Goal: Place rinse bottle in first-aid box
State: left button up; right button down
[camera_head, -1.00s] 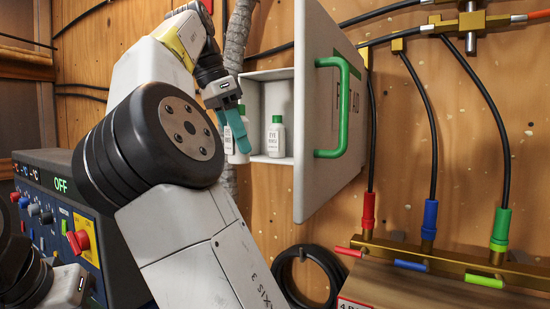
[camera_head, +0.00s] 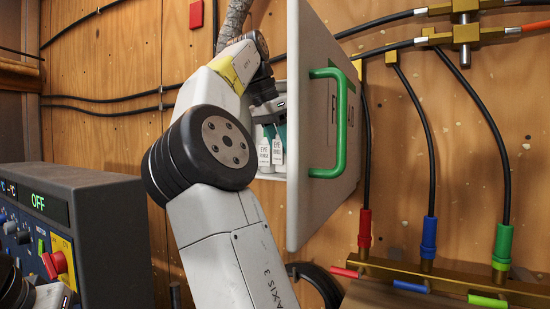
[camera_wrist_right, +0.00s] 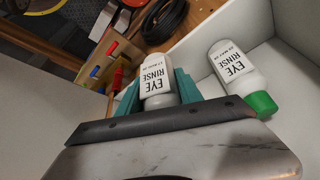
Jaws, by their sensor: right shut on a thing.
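The white first-aid box (camera_head: 274,189) is on the wooden wall, its door (camera_head: 309,215) with the green handle standing open. My right gripper (camera_wrist_right: 158,98) is shut on a white eye rinse bottle (camera_wrist_right: 158,75), teal fingers on both sides of it. In the head view this held bottle (camera_head: 277,151) is inside the box opening, partly behind the door edge. A second rinse bottle with a green cap (camera_wrist_right: 238,76) stands in the box beside it; it also shows in the head view (camera_head: 264,153). I cannot tell whether the held bottle touches the box floor. My left gripper's fingers are out of view.
A control panel reading OFF (camera_head: 100,225) stands at the left. Hoses with red, blue and green fittings (camera_head: 428,235) hang on the right, above a brass rail. The open door stands close to my right arm. A black hose coil (camera_head: 318,280) is below.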

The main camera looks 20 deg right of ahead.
jog(key=d, duration=0.3)
jog(key=shift+w+d, duration=0.1)
jog(key=shift+w, duration=0.1)
jog(key=shift+w+d+f, duration=0.1)
jog(key=shift+d, duration=0.25)
jog(key=shift+f, duration=0.65)
jog(key=shift+a, duration=0.1)
jog(key=c, duration=0.8)
grip_release()
jog(key=shift+a+r, duration=0.1)
jog(key=shift+r, duration=0.2)
jog(key=s+a, duration=0.2)
jog(key=a, duration=1)
jog(key=shift+r, duration=0.25)
